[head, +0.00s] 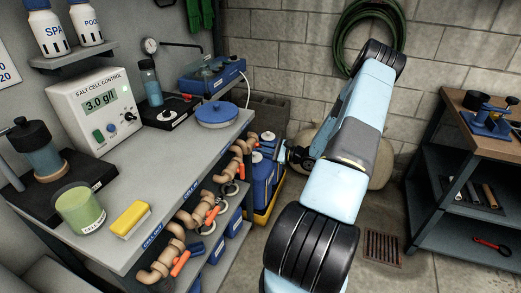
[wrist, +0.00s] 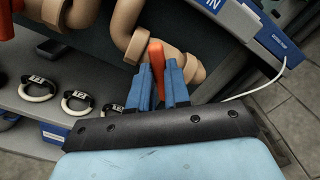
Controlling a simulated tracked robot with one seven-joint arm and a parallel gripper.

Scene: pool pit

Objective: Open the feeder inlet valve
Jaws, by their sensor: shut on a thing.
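My gripper (wrist: 160,76) is shut on an orange valve handle (wrist: 157,54), with one blue finger on each side of it. The handle sits on a tan, bent pipe (wrist: 188,68) under the bench edge. A blue label ending in "IN" (wrist: 213,3) is above it; the rest of its text is cut off, so I cannot confirm the valve's name. In the head view my gripper (head: 283,153) is at the far end of the row of pipes, and the held handle is hard to make out. Whether the valve is open is unclear.
Other orange valve handles (head: 213,214) line the bench front (head: 150,215). Ring-shaped parts (wrist: 77,102) lie on the shelf below. Blue containers (head: 262,182) stand in a yellow tray close to my gripper. A white cable (wrist: 262,90) hangs at the right.

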